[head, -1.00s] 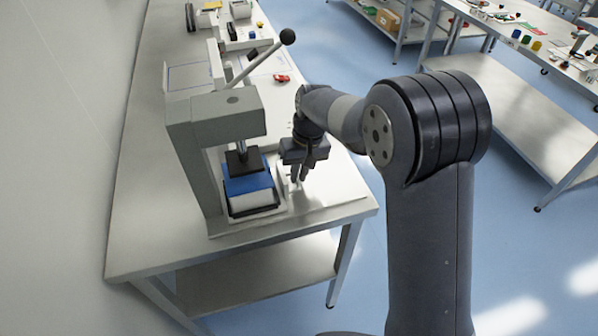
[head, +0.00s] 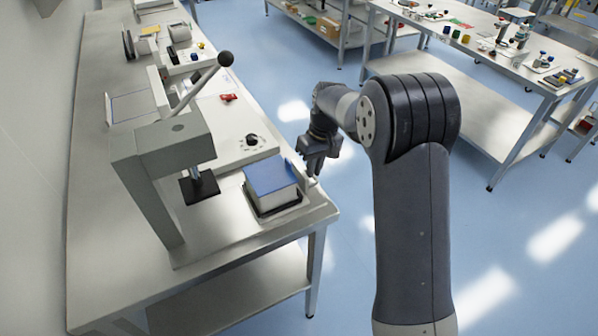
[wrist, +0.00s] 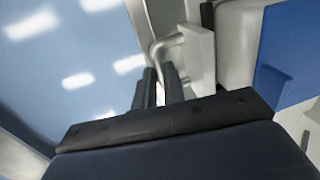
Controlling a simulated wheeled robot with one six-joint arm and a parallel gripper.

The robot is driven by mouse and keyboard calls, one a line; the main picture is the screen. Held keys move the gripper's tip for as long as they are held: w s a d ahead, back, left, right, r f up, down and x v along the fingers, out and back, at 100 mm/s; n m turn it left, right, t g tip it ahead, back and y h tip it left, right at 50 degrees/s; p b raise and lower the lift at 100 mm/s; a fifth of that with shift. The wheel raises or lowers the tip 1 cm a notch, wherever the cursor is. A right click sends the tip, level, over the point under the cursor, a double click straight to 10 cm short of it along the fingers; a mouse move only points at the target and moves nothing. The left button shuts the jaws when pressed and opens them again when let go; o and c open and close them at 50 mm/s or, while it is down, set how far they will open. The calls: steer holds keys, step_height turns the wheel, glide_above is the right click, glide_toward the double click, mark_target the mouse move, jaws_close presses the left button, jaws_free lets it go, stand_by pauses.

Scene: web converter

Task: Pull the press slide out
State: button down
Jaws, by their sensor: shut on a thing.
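The press (head: 162,146) stands at the near end of the left bench, its ram plate (head: 200,188) hanging over bare base. The press slide (head: 276,211) is out to the right of the ram, near the bench's right edge. It carries a pale block with a blue top (head: 270,178). My gripper (head: 314,172) is at the slide's outer right end, shut on the slide handle. In the wrist view the bent metal handle (wrist: 166,43) runs from a pale plate (wrist: 199,52) down to my gripper's fingers (wrist: 161,84).
The press lever with a black knob (head: 225,59) slants up above the frame. A red item (head: 228,97) and a dark knob (head: 252,140) are behind the slide. Open blue floor (head: 345,235) is right of the bench. A second bench (head: 480,80) stands farther right.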

steer(key=shift+w+d, duration=0.25)
steer(key=shift+d, duration=0.15)
steer(key=c, duration=1.5)
jaws_free()
steer(key=shift+w+d, duration=0.1)
steer(key=shift+d, duration=0.05)
steer(key=shift+r, duration=0.1)
steer(key=r, duration=0.3)
steer(key=d+r, duration=0.1)
steer(key=r, duration=0.3)
steer(key=w+r, duration=0.1)
steer(key=r, duration=0.2)
steer(key=shift+d+r+b, duration=0.2)
steer(key=shift+r+b, duration=0.05)
steer(key=shift+b, duration=0.15)
